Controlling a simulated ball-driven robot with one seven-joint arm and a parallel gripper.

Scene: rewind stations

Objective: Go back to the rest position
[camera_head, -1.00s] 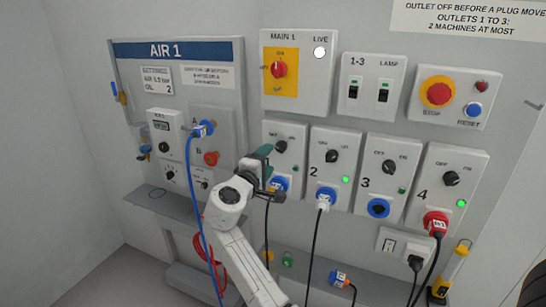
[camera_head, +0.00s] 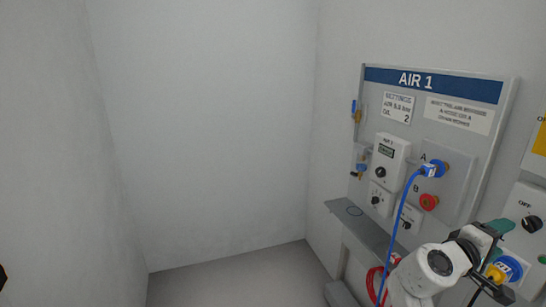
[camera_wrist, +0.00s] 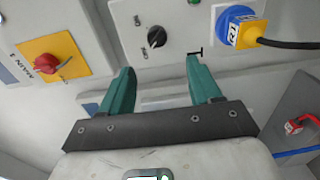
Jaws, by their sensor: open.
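My gripper (camera_wrist: 162,68) is open, with two teal fingers apart and nothing between them. In the head view it shows at the lower right edge (camera_head: 496,258), beside the first outlet of the panel. In the wrist view a black knob (camera_wrist: 156,37) lies just beyond the fingertips. A blue socket with a yellow plug (camera_wrist: 248,32) and a black cable is to the right of the right finger. This blue socket (camera_head: 510,266) is partly visible behind my gripper in the head view.
The AIR 1 board (camera_head: 440,100) stands at the right, with a blue hose (camera_head: 400,215) hanging from port A past my arm. A grey shelf (camera_head: 362,226) juts out below. A red main switch (camera_wrist: 46,64) shows in the wrist view. Bare wall and floor fill the left.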

